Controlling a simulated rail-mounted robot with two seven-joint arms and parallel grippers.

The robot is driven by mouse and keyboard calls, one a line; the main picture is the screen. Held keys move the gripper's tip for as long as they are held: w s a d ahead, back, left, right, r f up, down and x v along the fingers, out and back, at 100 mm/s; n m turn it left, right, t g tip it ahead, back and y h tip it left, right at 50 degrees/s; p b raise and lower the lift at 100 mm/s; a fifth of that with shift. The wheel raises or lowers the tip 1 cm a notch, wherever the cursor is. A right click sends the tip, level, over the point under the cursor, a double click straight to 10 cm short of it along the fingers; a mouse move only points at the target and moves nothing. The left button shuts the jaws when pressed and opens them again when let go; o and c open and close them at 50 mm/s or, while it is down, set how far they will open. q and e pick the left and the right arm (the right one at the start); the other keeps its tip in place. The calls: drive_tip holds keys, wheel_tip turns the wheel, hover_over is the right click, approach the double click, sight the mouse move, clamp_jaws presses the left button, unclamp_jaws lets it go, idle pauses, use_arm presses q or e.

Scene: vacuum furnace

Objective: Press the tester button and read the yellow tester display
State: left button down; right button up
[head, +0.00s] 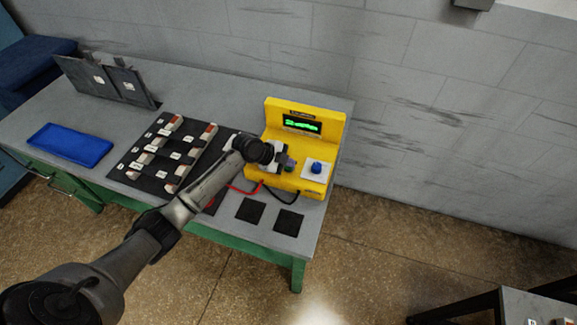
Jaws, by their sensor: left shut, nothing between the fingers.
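The yellow tester (281,134) stands at the right end of the grey workbench. Its dark display (302,124) is lit with green characters, too small and blurred to read. A blue button (316,168) sits on a white plate at the right of the tester's front. My left gripper (287,162) is shut and empty at the tester's front, just left of the white plate. My right gripper is not in view.
Red and black leads run from the tester near two black squares (288,221). A grey wall stands behind.

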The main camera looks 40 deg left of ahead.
sight(288, 168)
use_arm(q)
drive_tip(key=shift+r, duration=0.15)
drive_tip(key=shift+r+p, duration=0.55)
drive_tip(key=shift+p, duration=0.1)
drive_tip(key=shift+r, duration=0.2)
drive_tip(key=shift+r+p, duration=1.95)
drive_tip(key=shift+r, duration=0.45)
